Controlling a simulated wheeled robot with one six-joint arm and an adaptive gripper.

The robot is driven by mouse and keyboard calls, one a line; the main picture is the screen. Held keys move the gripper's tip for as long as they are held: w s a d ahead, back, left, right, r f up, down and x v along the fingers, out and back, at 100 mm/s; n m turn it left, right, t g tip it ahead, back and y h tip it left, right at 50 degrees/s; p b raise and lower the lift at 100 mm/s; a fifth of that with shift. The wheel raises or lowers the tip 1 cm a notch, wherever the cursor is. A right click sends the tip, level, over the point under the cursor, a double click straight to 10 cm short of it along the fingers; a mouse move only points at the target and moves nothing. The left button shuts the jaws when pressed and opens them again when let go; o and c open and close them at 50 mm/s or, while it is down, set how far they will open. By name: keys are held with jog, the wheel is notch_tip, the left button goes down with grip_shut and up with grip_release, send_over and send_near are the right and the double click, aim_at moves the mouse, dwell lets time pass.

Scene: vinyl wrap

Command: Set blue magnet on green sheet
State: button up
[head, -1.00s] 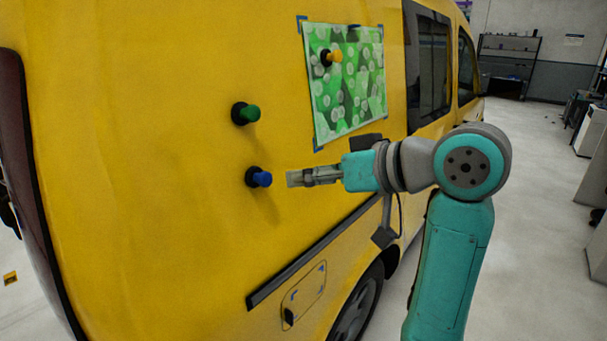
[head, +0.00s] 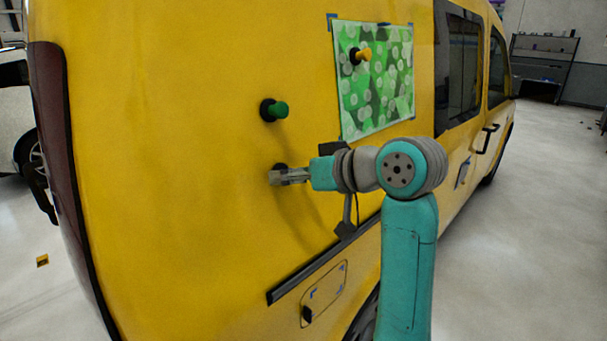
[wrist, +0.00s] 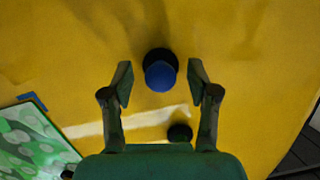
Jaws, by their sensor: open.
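The blue magnet (wrist: 160,76) sits on the yellow van side, its blue knob on a black round base. In the wrist view it lies between the two fingertips of my gripper (wrist: 160,82), with a gap on each side. In the head view my gripper (head: 276,177) covers the blue knob, and only a bit of the black base shows above the fingers. My gripper is open and empty. The green sheet (head: 376,98) is taped to the van, up and right of my gripper. Its corner also shows in the wrist view (wrist: 28,140).
A yellow magnet (head: 363,54) holds the sheet near its upper left. A green magnet (head: 277,109) sits on bare yellow panel (head: 190,150) above my gripper. A dark trim strip (head: 318,274) and a flap (head: 324,294) lie below. The sheet's lower part is clear.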

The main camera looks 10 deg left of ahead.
jog(key=shift+a, duration=0.1)
grip_shut()
jog(key=c, duration=0.9)
grip_release()
jog(key=shift+c, duration=0.2)
grip_shut()
jog(key=shift+s+d, duration=0.4)
jog(key=shift+d, duration=0.15)
jog(key=f+v, duration=0.1)
jog(key=v, duration=0.5)
jog(key=shift+s+d, duration=0.35)
jog(key=shift+s, duration=0.1)
jog(key=shift+r, duration=0.15)
